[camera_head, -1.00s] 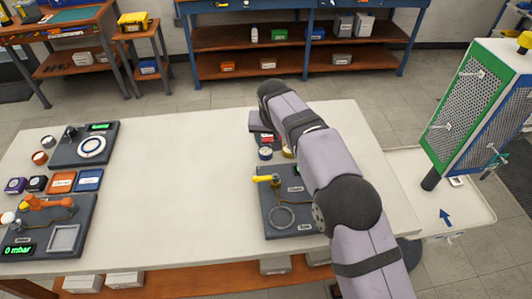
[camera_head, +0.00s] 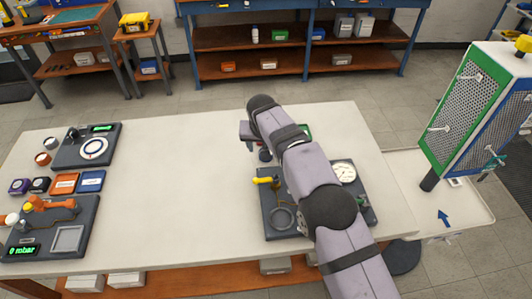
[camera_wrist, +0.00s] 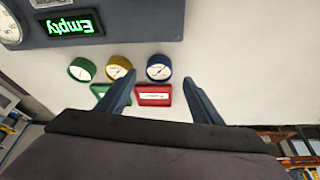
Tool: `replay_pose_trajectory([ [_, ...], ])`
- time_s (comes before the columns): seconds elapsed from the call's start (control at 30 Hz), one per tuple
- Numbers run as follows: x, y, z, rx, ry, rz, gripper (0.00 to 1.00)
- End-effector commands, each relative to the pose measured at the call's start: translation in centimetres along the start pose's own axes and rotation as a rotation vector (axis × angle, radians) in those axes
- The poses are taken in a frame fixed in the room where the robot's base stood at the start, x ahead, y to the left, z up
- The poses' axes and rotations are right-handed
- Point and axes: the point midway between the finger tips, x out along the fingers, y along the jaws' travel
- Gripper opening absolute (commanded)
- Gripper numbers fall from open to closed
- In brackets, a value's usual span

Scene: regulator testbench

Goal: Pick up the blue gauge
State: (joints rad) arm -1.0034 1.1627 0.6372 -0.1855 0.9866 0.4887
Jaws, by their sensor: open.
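The blue gauge (camera_wrist: 159,68) is a short round gauge with a white dial, rightmost of a row of three in the wrist view. A yellow gauge (camera_wrist: 121,67) and a green gauge (camera_wrist: 82,69) stand to its left. My gripper (camera_wrist: 158,83) is open and empty; its fingertips lie either side of the blue gauge's lower edge in that view, with no visible contact. In the head view the blue gauge (camera_head: 265,155) is partly hidden below my gripper, and my arm hides the other two gauges.
A dark test panel with a green "Empty" display (camera_wrist: 68,25) lies close beyond the gauges. The middle of the white table (camera_head: 180,180) is clear.

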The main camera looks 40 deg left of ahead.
Motion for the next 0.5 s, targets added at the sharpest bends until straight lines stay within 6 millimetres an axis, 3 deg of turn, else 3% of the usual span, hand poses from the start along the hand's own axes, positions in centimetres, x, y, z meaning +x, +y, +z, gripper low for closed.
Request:
replay_pose_trajectory([
  [0.2, 2.3, 0.2, 0.1, 0.000, -0.002, 0.001, 0.60],
  [0.5, 3.9, 0.2, 0.2, 0.001, -0.001, 0.000, 0.60],
])
